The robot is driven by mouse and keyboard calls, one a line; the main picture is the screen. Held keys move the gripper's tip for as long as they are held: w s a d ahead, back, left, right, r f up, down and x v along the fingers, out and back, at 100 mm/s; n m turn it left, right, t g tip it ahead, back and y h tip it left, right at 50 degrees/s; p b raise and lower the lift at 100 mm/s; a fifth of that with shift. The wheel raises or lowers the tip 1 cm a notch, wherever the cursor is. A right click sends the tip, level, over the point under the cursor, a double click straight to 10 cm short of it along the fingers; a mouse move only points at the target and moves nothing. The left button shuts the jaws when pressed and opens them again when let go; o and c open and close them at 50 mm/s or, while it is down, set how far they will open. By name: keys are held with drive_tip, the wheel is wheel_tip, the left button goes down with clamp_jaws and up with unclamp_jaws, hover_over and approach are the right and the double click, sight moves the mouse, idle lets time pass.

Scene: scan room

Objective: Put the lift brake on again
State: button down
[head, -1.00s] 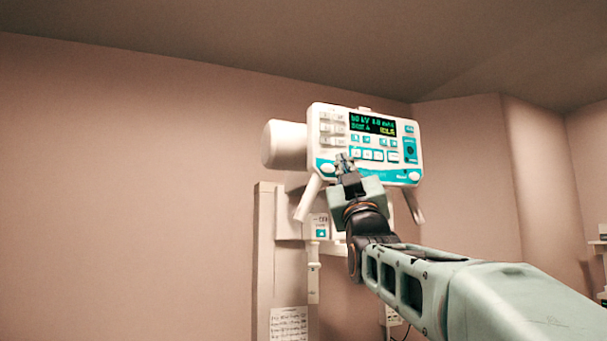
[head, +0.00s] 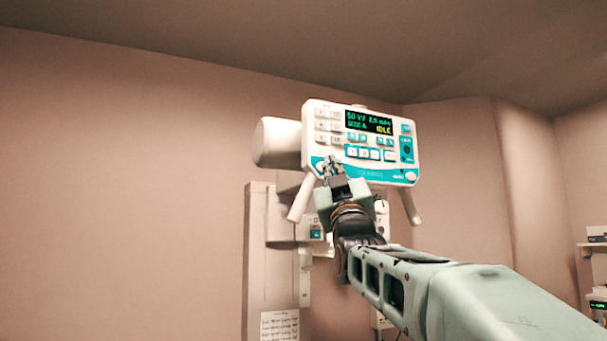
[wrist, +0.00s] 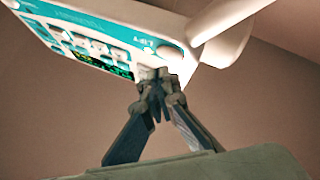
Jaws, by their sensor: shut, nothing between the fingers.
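The white and teal control panel (head: 362,140) faces me, with a lit display (head: 369,122) that reads IDLE. In the wrist view the panel (wrist: 95,40) shows from below, tilted, with LIFT lettering beside a round white knob (wrist: 168,53) at its corner. My gripper (head: 331,165) is shut and empty, in front of the panel's lower left corner. No brake state is readable.
A white cylinder (head: 276,143) juts from the panel's left side. Two handles hang below, the left one (head: 300,200) close to my gripper. A pale column (head: 258,260) stands behind. The wall to the left is clear.

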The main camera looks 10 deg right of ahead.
drive_tip(key=shift+w, duration=0.1)
idle(0.7)
drive_tip(key=shift+w+a, duration=0.15)
drive_tip(key=shift+w, duration=0.2)
drive_tip(key=shift+w+a, duration=0.1)
drive_tip(key=shift+w, duration=0.25)
idle(0.7)
drive_tip(key=shift+s, duration=0.1)
drive_tip(key=shift+s+d+b, duration=0.25)
drive_tip(key=shift+s+b, duration=0.4)
drive_tip(key=shift+b, duration=0.2)
